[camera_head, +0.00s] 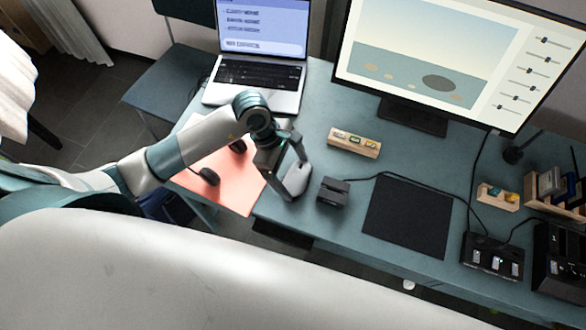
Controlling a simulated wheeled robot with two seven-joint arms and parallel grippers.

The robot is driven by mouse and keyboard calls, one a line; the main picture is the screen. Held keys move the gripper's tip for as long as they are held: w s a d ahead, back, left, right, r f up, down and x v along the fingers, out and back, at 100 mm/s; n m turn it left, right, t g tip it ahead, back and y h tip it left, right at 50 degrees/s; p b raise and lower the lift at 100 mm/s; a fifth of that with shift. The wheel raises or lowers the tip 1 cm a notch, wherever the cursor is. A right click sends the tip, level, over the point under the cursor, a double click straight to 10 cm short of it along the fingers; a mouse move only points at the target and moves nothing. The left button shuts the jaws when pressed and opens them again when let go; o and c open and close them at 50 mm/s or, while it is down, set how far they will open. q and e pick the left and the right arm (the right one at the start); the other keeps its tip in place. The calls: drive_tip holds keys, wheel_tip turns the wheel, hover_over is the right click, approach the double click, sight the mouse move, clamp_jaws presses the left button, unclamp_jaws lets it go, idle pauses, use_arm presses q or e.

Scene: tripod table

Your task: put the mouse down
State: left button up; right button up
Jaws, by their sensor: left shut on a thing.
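The mouse (297,178) is pale grey and rounded. My left gripper (290,182) is shut on it, near the front edge of the teal desk (325,240), between an orange-pink mat and a small dark box. I cannot tell whether the mouse touches the desk. My left arm comes in from the left and hides part of the mat. A black mouse pad (408,216) lies flat and bare to the right of the mouse. My right gripper is not in view.
The dark box (333,192) stands just right of the mouse. The orange-pink mat (232,190) carries dark headphones (206,176). A wooden holder (354,143), laptop (262,75) and monitor (430,60) stand behind. A cable runs past the pad's back edge. Small racks and black devices (492,257) fill the right.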

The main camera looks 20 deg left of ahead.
use_arm(q)
drive_tip(key=shift+f, duration=0.15)
drive_tip(key=o, duration=0.9)
drive_tip(key=shift+r, duration=0.2)
drive_tip(key=shift+w+a+r, duration=0.1)
drive_tip(key=shift+a+r, duration=0.15)
drive_tip(key=shift+r, duration=0.2)
drive_tip(key=shift+b+v, duration=1.45)
drive_tip(key=shift+v, duration=4.05)
